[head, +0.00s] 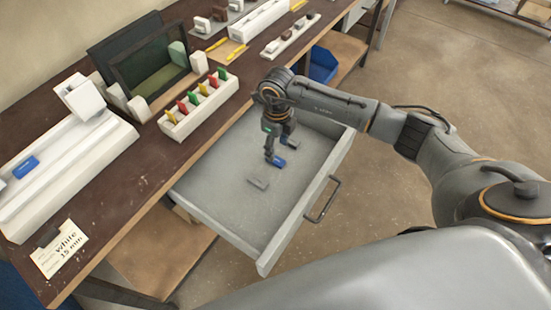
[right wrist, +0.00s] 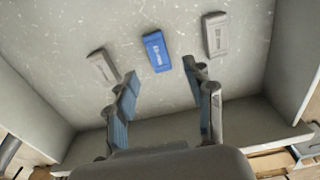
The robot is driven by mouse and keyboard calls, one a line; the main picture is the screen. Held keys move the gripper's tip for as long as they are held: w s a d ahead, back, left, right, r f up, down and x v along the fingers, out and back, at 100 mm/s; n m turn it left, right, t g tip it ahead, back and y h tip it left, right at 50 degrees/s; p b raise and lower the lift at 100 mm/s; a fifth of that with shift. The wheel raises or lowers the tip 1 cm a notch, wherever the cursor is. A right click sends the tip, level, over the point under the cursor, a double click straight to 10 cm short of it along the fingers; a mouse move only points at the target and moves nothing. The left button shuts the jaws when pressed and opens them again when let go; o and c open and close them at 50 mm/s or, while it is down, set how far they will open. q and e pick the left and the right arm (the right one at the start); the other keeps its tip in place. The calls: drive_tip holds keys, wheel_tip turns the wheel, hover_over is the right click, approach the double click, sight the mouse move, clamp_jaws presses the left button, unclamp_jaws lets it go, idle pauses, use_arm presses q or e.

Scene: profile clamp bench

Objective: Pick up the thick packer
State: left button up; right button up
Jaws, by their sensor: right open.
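Small packers lie flat on the floor of the open drawer. The blue packer (head: 279,161) has a pale label and shows in the middle of the right wrist view (right wrist: 156,51). A grey packer (head: 258,183) lies nearer the drawer's front left; it is at the left in the right wrist view (right wrist: 103,68). Another grey packer (right wrist: 215,35) lies right of the blue one, hidden behind my gripper in the head view. I cannot tell which is thickest. My right gripper (head: 280,149) is open and empty above the drawer, with the blue packer ahead between its fingers (right wrist: 160,74). My left gripper is not in view.
The grey drawer (head: 212,188) has raised walls and a front handle (head: 323,200). The brown bench (head: 120,185) holds a long white fixture (head: 75,165), a white rack (head: 198,112) with coloured tabs and a card (head: 58,248) reading "white 15 mm". Floor is clear at right.

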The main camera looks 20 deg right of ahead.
sight(277, 160)
drive_tip(key=shift+f+p, duration=0.65)
drive_tip(key=shift+f, duration=2)
drive_tip(key=shift+s, duration=0.1)
drive_tip(key=c, duration=0.9)
